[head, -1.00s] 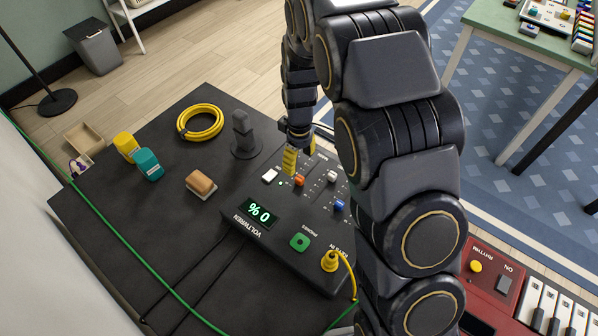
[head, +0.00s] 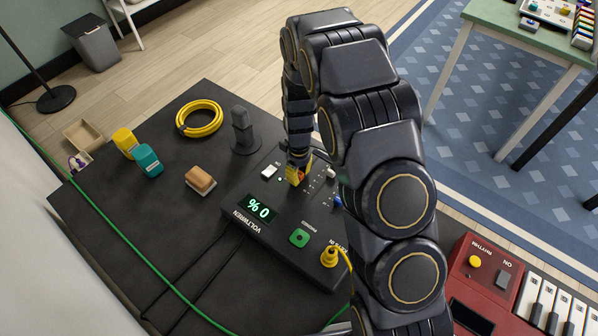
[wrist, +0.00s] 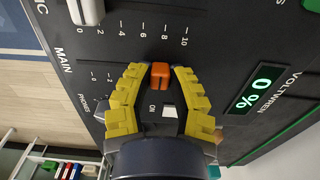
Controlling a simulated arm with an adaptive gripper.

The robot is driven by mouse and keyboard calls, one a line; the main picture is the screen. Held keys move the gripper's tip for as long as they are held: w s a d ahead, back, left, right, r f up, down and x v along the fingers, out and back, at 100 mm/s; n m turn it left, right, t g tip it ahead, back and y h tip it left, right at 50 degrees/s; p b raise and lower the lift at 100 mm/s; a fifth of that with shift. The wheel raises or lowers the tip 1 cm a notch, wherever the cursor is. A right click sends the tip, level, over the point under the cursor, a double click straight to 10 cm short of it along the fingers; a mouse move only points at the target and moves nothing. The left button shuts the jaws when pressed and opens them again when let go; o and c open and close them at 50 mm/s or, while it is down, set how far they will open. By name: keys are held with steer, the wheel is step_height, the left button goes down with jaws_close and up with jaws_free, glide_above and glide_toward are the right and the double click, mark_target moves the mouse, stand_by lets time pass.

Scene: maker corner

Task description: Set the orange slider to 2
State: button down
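The orange slider (wrist: 160,76) is a small cap on the dark mixer panel (head: 270,233). In the wrist view it sits between the two yellow fingertips of my gripper (wrist: 161,70), which are apart on either side of it. A narrow gap seems to show on each side; contact is unclear. In the head view my gripper (head: 297,177) is down at the panel and mostly covers the slider. Printed numbers from 0 to 10 show above it in the wrist view; its exact setting cannot be read. The green display (wrist: 252,88) reads 0 %.
A white cap (wrist: 167,112) by the ON label lies between the fingers. A white slider (wrist: 90,10) and a blue knob (head: 337,201) are nearby. A yellow plug (head: 329,256), a brown-topped block (head: 200,180) and a dark upright stand (head: 242,130) share the table.

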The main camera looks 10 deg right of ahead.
mark_target(312, 164)
steer(key=shift+w+d+f, duration=0.1)
steer(key=shift+w+d, duration=1.75)
steer(key=shift+d, duration=0.05)
steer(key=c, duration=0.9)
jaws_free()
step_height(312, 164, up, 12)
steer(key=shift+r, duration=0.1)
